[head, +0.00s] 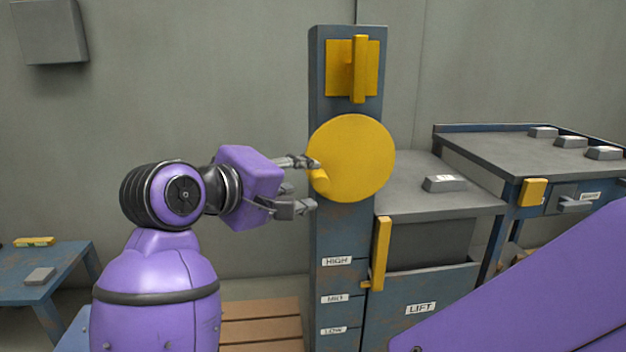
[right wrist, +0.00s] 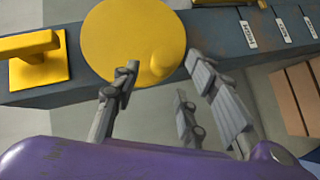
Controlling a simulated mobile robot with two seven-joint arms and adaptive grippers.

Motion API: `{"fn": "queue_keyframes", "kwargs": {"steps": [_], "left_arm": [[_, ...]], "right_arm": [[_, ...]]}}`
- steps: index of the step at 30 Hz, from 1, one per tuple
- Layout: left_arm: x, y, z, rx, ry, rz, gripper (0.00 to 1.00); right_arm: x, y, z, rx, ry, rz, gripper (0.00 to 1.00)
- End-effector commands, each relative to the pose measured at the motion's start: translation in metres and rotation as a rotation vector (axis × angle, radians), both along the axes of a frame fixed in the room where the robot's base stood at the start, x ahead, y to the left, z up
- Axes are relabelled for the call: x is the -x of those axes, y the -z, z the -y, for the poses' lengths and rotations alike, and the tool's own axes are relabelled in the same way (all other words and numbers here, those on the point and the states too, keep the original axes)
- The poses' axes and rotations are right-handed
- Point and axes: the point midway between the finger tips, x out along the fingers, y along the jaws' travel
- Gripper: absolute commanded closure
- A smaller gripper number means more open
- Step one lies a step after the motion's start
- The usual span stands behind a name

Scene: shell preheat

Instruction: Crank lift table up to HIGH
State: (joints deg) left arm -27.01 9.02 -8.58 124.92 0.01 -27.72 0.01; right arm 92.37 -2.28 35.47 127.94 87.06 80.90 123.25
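The yellow crank wheel (head: 362,150) is on a blue-grey post (head: 341,232), with a round knob (head: 320,182) at its left edge. My right gripper (head: 314,184) is at the knob, fingers apart. In the right wrist view, the knob (right wrist: 158,68) shows between the spread fingertips (right wrist: 162,62); I cannot tell whether either touches it. The lift table (head: 420,200) has a grey top and a LIFT label. A small yellow pointer (head: 365,284) at its left edge lies between the HIGH label (head: 337,261) and the MID label (head: 335,298). My left gripper is out of view.
A yellow bracket with an upright bar (head: 358,68) is above the wheel. A grey block (head: 444,183) lies on the lift top. A bench (head: 520,150) with several grey blocks stands to the right. A low blue table (head: 50,290) is at left, and a wooden pallet (head: 258,322) is on the floor.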

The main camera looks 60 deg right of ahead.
Motion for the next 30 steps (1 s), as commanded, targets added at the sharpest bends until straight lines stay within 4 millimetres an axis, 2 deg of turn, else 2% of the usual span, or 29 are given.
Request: {"fn": "queue_keyframes", "kwargs": {"steps": [3, 9, 14, 21, 22, 26, 29, 30], "left_arm": [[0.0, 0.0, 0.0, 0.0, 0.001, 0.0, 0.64], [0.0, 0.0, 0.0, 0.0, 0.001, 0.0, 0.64], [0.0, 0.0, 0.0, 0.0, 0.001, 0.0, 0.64], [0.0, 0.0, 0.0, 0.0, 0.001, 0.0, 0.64], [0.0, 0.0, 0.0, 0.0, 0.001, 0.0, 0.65], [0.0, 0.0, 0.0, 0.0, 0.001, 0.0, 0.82], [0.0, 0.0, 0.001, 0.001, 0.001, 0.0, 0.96], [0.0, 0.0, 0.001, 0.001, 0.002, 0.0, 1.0]], "right_arm": [[-0.002, -0.007, -0.026, -0.001, -0.004, 0.0, 0.6], [-0.002, -0.016, -0.055, 0.0, 0.001, 0.002, 0.6], [-0.001, -0.019, -0.065, 0.0, 0.003, 0.001, 0.6], [-0.001, -0.019, -0.066, 0.0, 0.003, 0.001, 0.6], [-0.001, -0.019, -0.066, 0.0, 0.003, 0.001, 0.6], [0.002, -0.021, -0.061, 0.039, 0.011, -0.041, 0.6], [0.012, -0.03, -0.05, 0.164, 0.037, -0.185, 0.6], [0.017, -0.036, -0.045, 0.241, 0.054, -0.28, 0.6]]}}
